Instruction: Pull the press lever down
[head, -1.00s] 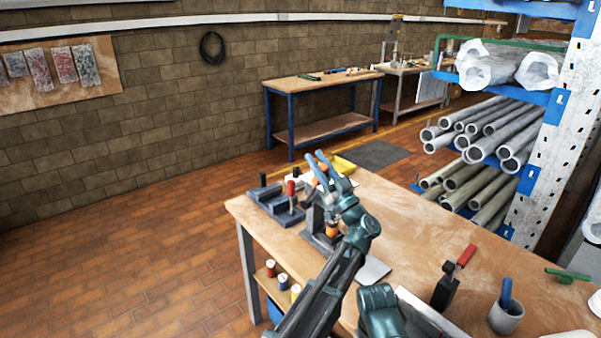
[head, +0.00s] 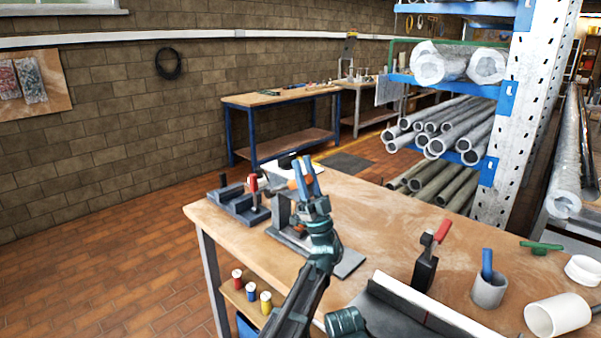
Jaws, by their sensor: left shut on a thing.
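The press stands near the back left part of the wooden bench, with a grey column (head: 282,208) and a flat base plate (head: 350,263). My left gripper (head: 304,178), with blue fingertips, is beside the top of the column. It is shut on the press lever (head: 292,185), of which a small orange part shows at the fingers. The gripper and wrist hide most of the lever and part of the press. I cannot tell the lever's exact angle. My right gripper is not in view.
A dark fixture with a red-handled clamp (head: 253,184) stands left of the press. To the right are a black clamp with a red handle (head: 427,262), a grey cup (head: 488,291) and a white pipe piece (head: 558,315). The bench top (head: 385,220) behind them is clear.

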